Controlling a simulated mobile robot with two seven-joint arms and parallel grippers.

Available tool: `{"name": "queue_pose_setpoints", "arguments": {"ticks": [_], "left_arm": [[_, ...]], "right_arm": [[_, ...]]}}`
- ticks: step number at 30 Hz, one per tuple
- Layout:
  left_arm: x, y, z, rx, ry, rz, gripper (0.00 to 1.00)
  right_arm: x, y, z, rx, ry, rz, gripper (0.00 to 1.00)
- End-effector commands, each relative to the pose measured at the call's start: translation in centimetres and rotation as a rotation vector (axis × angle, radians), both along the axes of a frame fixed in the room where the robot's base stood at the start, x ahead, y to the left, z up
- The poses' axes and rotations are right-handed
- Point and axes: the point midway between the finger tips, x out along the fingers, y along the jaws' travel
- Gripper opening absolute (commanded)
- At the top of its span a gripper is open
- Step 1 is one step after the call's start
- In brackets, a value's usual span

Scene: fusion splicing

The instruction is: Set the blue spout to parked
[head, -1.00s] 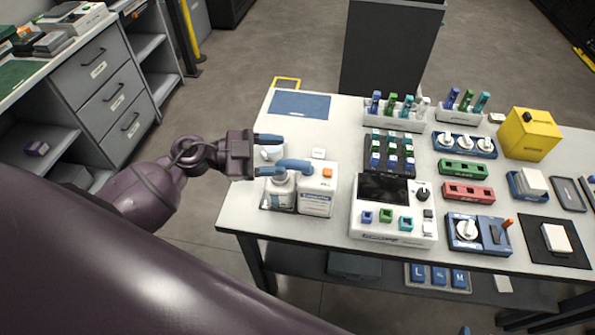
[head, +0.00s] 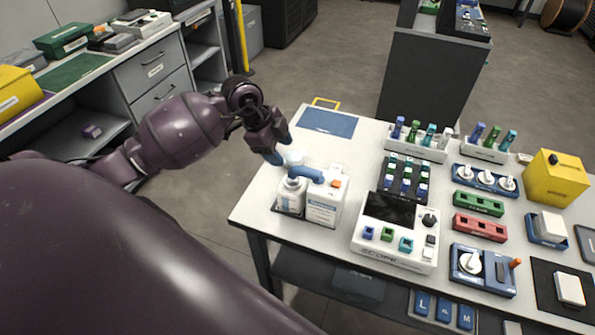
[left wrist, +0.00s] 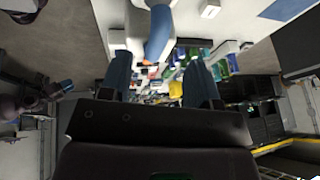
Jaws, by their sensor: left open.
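The blue spout (head: 305,174) sits on top of a white bottle (head: 291,196) at the table's left end. It points right, towards a white container with an orange cap (head: 325,207). My left gripper (head: 279,148) is open, above and slightly behind the spout, with its blue fingers angled down. In the left wrist view, the open blue fingers (left wrist: 158,56) have the spout (left wrist: 158,33) showing beyond and between them, with no clear contact. A dark purple part with a blue tip (left wrist: 66,87), probably my right gripper, shows at the left edge there; its finger state is unclear.
A white device with a dark screen (head: 400,230) stands right of the containers. Racks of coloured pieces (head: 417,143) and a yellow box (head: 554,178) are further right. A blue mat (head: 328,122) lies flat behind the containers, with free table around it.

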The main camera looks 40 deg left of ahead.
Motion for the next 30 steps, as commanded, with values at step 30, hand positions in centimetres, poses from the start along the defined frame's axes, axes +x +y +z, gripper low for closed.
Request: {"name": "queue_pose_setpoints", "arguments": {"ticks": [30], "left_arm": [[2.5,-3.0,-8.3,-0.002,-0.002,-0.002,0.53]], "right_arm": [[0.5,0.2,-0.1,0.003,-0.007,0.001,0.43]]}}
